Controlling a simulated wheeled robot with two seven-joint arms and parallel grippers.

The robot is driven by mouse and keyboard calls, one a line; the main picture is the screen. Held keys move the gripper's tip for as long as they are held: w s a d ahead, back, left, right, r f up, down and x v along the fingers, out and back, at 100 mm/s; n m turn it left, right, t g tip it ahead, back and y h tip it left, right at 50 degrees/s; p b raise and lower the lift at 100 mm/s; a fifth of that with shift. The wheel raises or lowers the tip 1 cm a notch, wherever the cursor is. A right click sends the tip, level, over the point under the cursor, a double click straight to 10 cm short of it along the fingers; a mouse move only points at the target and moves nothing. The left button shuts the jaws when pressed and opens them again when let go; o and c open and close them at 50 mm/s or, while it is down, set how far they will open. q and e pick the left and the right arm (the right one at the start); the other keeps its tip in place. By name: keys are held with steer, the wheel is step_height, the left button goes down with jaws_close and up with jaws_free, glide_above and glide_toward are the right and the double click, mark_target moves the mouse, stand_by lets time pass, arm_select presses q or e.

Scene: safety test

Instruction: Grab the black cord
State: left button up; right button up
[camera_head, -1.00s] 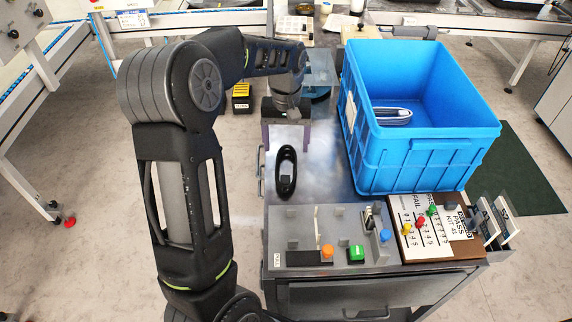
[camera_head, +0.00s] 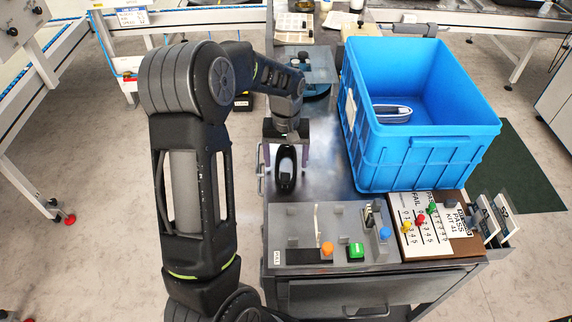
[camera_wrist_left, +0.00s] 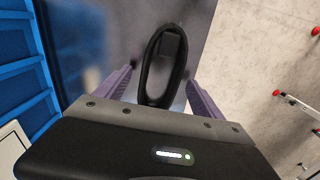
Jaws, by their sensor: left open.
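The black cord (camera_head: 285,184) is a coiled oval loop lying on the grey metal table top, left of the blue crate. In the left wrist view the black cord (camera_wrist_left: 163,93) shows between the two purple fingers, its near end partly hidden by the gripper body. My left gripper (camera_head: 286,162) is open, pointing down over the cord's far part. In the left wrist view my left gripper (camera_wrist_left: 158,88) has a finger on either side of the loop, with gaps between. I cannot tell how high the fingertips are above the table. My right gripper is not in view.
A blue crate (camera_head: 430,150) stands right of the cord and holds a coiled cable (camera_head: 393,113). In front is a grey test fixture (camera_head: 300,222) with orange and green buttons. A board (camera_head: 440,245) with coloured pegs is at the front right.

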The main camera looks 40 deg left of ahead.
arm_select(q)
steer(key=shift+f, duration=0.55)
steer(key=shift+c, duration=0.5)
steer(key=c, duration=1.5)
